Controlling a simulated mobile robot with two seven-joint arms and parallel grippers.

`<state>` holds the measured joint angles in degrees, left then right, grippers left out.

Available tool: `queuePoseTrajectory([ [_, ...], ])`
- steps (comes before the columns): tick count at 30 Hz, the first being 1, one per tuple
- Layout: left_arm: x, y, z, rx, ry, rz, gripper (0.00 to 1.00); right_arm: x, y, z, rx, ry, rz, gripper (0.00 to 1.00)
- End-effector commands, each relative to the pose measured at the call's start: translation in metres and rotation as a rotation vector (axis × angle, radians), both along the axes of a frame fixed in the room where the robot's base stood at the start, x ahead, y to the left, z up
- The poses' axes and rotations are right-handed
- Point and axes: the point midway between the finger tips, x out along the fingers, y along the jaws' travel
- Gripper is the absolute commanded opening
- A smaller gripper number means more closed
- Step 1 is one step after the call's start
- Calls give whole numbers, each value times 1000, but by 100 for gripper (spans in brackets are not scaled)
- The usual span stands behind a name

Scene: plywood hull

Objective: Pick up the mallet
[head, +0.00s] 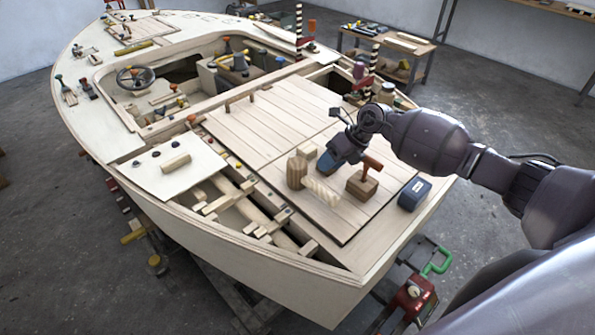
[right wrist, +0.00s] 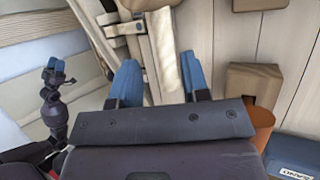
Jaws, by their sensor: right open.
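The mallet (head: 297,172) lies on the planked deck, with a round, brown wooden head and a pale handle towards the lower right. In the right wrist view its pale handle (right wrist: 163,50) shows between and beyond the blue fingertips, and its head is cut off at the top edge. My right gripper (head: 332,160) is open and empty, just right of the mallet in the head view and apparently above the deck. My left gripper (right wrist: 55,72) shows small at the left of the right wrist view; its jaws are unclear. It is not in the head view.
A wooden block with an orange-brown handle (head: 363,184) and a blue box (head: 414,193) stand right of the mallet. A small pale block (head: 307,152) is close behind its head. Open hull framing (head: 235,200) lies to the left. Deck planks (head: 265,125) farther back are mostly clear.

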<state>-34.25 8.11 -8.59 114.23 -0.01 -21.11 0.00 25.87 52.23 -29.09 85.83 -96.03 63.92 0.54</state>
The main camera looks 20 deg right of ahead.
Motion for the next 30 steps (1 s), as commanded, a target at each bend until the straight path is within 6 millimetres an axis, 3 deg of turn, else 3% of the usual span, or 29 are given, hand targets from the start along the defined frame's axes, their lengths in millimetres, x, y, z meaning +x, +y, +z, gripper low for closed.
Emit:
queuePoseTrajectory([
  [6, -10, 2, -9, 2, 24, 4, 43, 7, 18, -27, 3, 1, 0, 42],
  [14, -5, 2, -7, 2, 17, 2, 43, 10, 25, -41, 2, 1, 0, 42],
  [24, -1, 1, -3, 2, 3, -1, 43, 14, 44, -79, 3, 0, 0, 42],
  [30, 0, 0, -3, 1, 3, -2, 43, 16, 47, -84, 2, -1, 1, 42],
])
